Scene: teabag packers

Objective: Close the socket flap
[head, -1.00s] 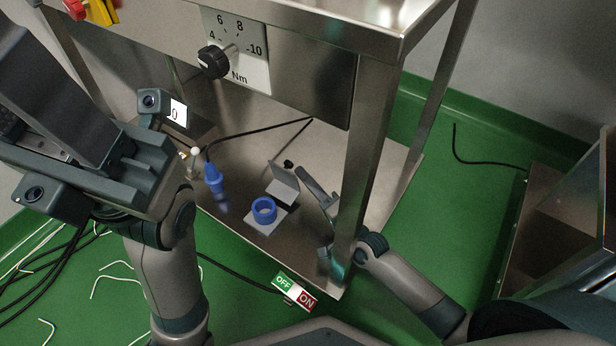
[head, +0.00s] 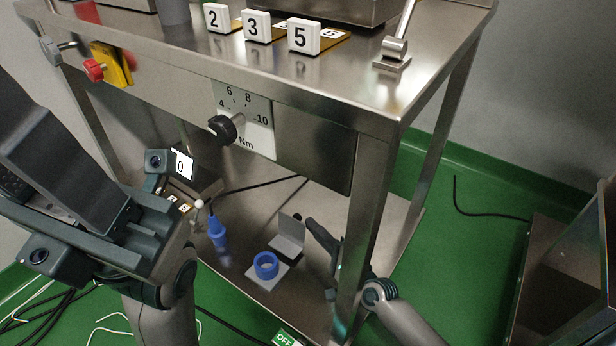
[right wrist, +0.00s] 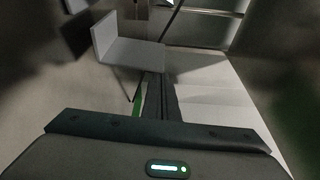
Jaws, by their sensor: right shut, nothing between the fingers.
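The socket has a blue ring (head: 266,265) on a grey base on the lower steel shelf. Its grey flap (head: 291,229) stands open, upright behind the ring. My right gripper (head: 311,224) is shut and empty, just right of the flap; I cannot tell if it touches. In the right wrist view, the shut fingers (right wrist: 156,88) point at a grey L-shaped piece (right wrist: 132,52), which looks like the flap. The blue ring does not show clearly there. My left gripper (head: 105,225) is at the left of the head view; its fingertips cannot be made out.
A blue plug (head: 217,231) on a black cable stands left of the socket. A steel table leg (head: 363,220) rises close to my right gripper. The tabletop (head: 345,85) overhangs the shelf, with a black knob (head: 224,128) on its front. Green floor lies to the right.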

